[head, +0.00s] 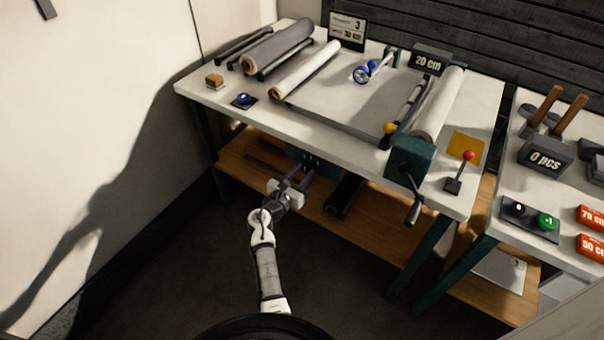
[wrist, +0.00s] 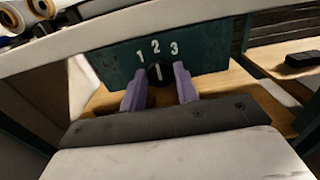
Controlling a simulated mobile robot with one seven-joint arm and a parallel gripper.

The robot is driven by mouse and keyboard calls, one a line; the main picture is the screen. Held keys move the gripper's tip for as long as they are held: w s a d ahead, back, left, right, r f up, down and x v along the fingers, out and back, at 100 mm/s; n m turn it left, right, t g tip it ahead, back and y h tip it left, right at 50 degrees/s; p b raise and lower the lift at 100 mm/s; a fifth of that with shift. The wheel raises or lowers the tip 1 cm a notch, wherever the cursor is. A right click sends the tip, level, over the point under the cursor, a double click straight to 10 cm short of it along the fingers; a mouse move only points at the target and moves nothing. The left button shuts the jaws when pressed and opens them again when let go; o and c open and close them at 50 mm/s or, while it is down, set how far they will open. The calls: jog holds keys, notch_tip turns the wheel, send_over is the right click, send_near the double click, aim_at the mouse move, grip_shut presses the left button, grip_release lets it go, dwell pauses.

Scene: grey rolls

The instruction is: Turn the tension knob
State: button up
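The tension knob (wrist: 159,72) is black with a white pointer mark, on a dark teal panel (wrist: 213,57) marked 1, 2 and 3. The pointer stands upright, towards the 2. In the head view the panel (head: 312,160) hangs under the table's front edge, and the knob cannot be made out there. My gripper (wrist: 160,84) faces the panel with its two purple fingers apart, one on each side of the knob. I see no clear contact with the knob. In the head view my gripper (head: 295,181) is just below and in front of the panel.
The white tabletop (head: 335,105) overhangs the panel. A wooden shelf (head: 385,220) lies below, with a dark roll (head: 344,195) to the right of my gripper. A crank handle (head: 413,212) hangs at the table's right front. Open floor lies in front.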

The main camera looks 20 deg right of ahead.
jog(key=c, duration=0.4)
jog(key=m+b, duration=0.3)
jog(key=m, duration=0.1)
jog(key=shift+f+b, duration=0.2)
jog(key=shift+b, duration=0.2)
jog(key=m+b, duration=0.3)
jog(key=m, duration=0.1)
jog(key=shift+s+d+r+m, duration=0.1)
jog(key=shift+m, duration=0.2)
jog(key=o, duration=1)
jog(key=shift+c, duration=0.2)
